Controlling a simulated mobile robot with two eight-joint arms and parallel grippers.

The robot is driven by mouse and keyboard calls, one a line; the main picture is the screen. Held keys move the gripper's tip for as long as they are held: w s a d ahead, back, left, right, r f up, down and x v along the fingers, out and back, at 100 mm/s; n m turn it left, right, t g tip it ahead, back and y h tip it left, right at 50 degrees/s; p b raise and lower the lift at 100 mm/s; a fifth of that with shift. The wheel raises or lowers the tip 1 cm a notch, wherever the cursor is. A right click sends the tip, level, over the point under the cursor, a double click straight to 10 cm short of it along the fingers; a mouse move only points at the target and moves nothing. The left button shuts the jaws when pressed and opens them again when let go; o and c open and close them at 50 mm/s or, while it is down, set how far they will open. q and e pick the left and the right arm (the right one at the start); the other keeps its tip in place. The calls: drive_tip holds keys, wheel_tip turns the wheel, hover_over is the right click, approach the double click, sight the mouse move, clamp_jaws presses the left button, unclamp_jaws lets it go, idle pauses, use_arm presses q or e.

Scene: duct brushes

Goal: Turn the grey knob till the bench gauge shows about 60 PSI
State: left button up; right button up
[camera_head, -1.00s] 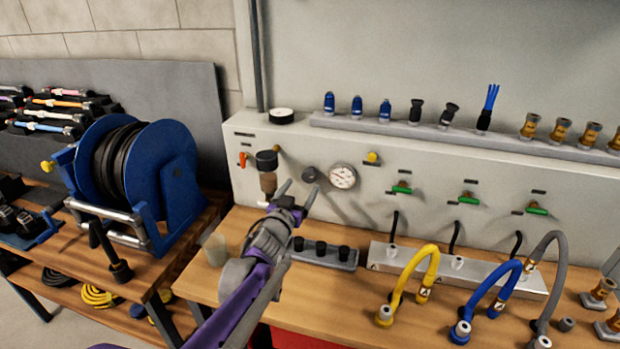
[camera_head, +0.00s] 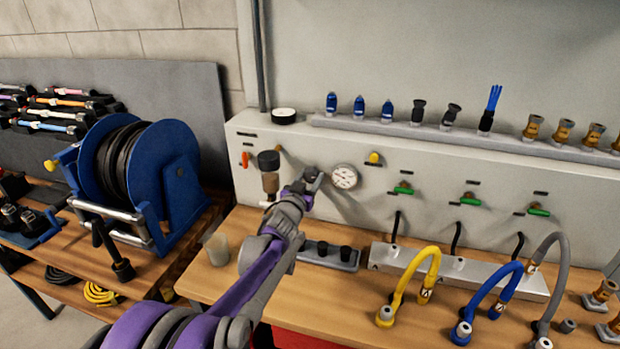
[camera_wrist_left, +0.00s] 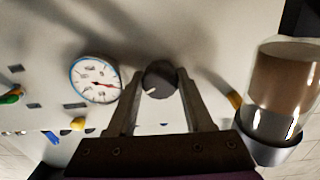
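The grey knob (camera_head: 311,173) is on the front of the pale bench panel, just left of the round white gauge (camera_head: 344,177). My left gripper (camera_head: 306,184) is at the knob and partly covers it in the head view. In the left wrist view the dark knob (camera_wrist_left: 160,79), with a white mark, sits between the tips of my open left gripper (camera_wrist_left: 161,76). One finger is on each side; I cannot tell whether they touch it. The gauge (camera_wrist_left: 95,79) shows a red needle there, but its numbers are too small to read. My right gripper is not in view.
A filter with a clear bowl (camera_wrist_left: 282,85) stands close beside the knob. An orange lever (camera_head: 245,159) and a yellow knob (camera_head: 375,158) are also on the panel. A grey block with black pegs (camera_head: 330,255) lies on the bench below.

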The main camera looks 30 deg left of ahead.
use_arm(q)
clamp_jaws()
drive_tip(key=shift+m, duration=3.2)
drive_tip(key=o, duration=0.8)
unclamp_jaws()
drive_tip(key=shift+c, duration=0.2)
drive_tip(key=shift+s, duration=0.1)
